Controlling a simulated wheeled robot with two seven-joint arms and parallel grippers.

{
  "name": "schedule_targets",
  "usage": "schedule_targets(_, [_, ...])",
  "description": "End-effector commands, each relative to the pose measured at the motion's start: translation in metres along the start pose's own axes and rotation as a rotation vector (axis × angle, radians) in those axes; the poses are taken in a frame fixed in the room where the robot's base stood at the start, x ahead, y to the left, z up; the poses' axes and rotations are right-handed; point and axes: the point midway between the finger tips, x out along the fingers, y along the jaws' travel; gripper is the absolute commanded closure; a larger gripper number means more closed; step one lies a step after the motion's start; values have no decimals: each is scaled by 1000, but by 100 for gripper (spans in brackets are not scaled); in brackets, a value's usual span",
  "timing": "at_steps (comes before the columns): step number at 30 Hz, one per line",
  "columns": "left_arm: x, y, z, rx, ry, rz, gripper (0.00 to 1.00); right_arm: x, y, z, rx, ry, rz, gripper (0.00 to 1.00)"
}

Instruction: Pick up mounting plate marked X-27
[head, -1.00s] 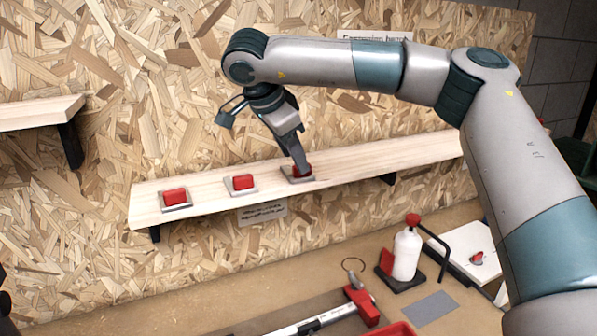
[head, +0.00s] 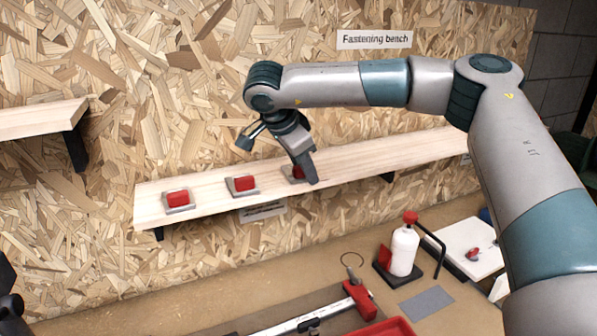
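Three small grey mounting plates, each with a red block on top, stand in a row on the long wooden shelf (head: 345,167): a left one (head: 180,207), a middle one (head: 243,192) and a right one (head: 287,171). No X-27 marking is readable on any of them. My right gripper (head: 311,180) points down at the right plate and covers much of its right side and red block. Its fingers overlap in this view, so I cannot tell whether they grip the block. My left gripper is not clearly in view; only dark parts show at the left edge.
A "Fastening bench" sign (head: 374,39) hangs on the chipboard wall. A second shelf (head: 40,115) is at the left. On the bench below are a white bottle (head: 403,250), a red-headed tool (head: 359,298), a grey pad (head: 428,303) and a red tray (head: 385,329).

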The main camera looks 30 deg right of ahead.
Motion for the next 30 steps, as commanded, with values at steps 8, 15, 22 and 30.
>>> schedule_targets(8, [0,0,0,0,0,0,69,0,0,0,0,0,0,72])
schedule_targets(15, [0,0,0,0,1,0,69,0,0,0,0,0,0,100])
schedule_targets(22, [0,0,0,0,1,0,69,0,0,0,-1,0,1,100])
schedule_targets(30, [2,0,0,0,1,0,69,0,0,0,-1,-1,1,100])
